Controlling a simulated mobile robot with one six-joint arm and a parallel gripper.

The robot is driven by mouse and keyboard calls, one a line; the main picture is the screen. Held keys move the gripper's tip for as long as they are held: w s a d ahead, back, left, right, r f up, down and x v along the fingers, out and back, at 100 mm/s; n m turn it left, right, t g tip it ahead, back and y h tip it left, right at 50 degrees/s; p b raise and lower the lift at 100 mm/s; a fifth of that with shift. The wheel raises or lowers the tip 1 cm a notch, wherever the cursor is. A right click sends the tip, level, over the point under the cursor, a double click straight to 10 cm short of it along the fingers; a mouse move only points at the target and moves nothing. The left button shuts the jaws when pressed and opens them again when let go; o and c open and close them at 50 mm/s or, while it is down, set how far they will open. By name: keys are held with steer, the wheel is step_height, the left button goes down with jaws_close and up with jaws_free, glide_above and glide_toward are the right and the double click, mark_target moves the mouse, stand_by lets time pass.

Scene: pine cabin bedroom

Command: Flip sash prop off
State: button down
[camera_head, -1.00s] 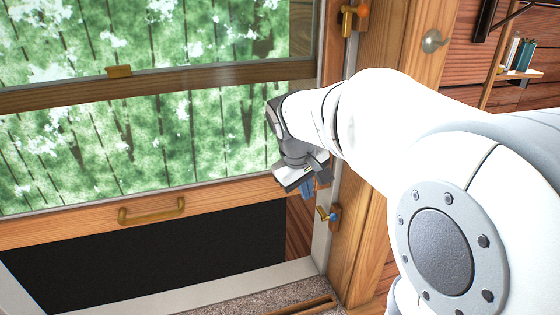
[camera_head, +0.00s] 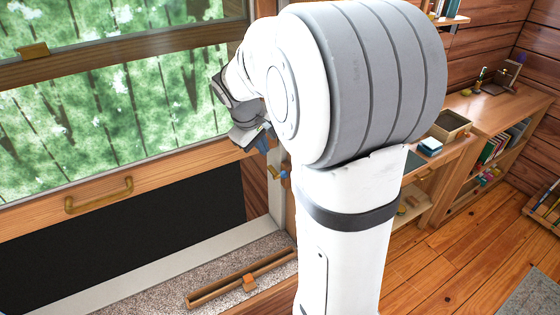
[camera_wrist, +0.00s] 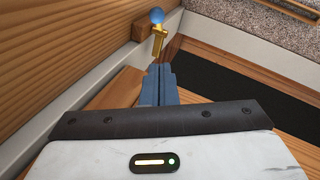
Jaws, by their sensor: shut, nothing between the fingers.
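The sash prop is a small brass lever (camera_wrist: 158,42) with a blue ball knob (camera_wrist: 157,16), mounted on a wooden block on the window jamb. In the wrist view it lies just beyond my fingertips, slightly tilted, with the knob at the far end. In the head view the blue knob (camera_head: 285,178) shows at the right jamb, partly hidden by my arm. My gripper (camera_wrist: 159,72) has its blue fingers together with nothing between them. In the head view my gripper (camera_head: 262,144) is just above the prop. Whether it touches the brass is unclear.
The raised lower sash has a brass handle (camera_head: 98,196) on its bottom rail. A dark opening (camera_head: 130,230) lies below it. A desk with an open box (camera_head: 450,125) stands to the right.

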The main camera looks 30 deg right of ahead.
steer(key=s+d+f+p, duration=0.1)
steer(key=d+f, duration=0.2)
steer(key=f, duration=0.3)
steer(key=shift+s+f, duration=0.2)
steer(key=shift+d, duration=0.1)
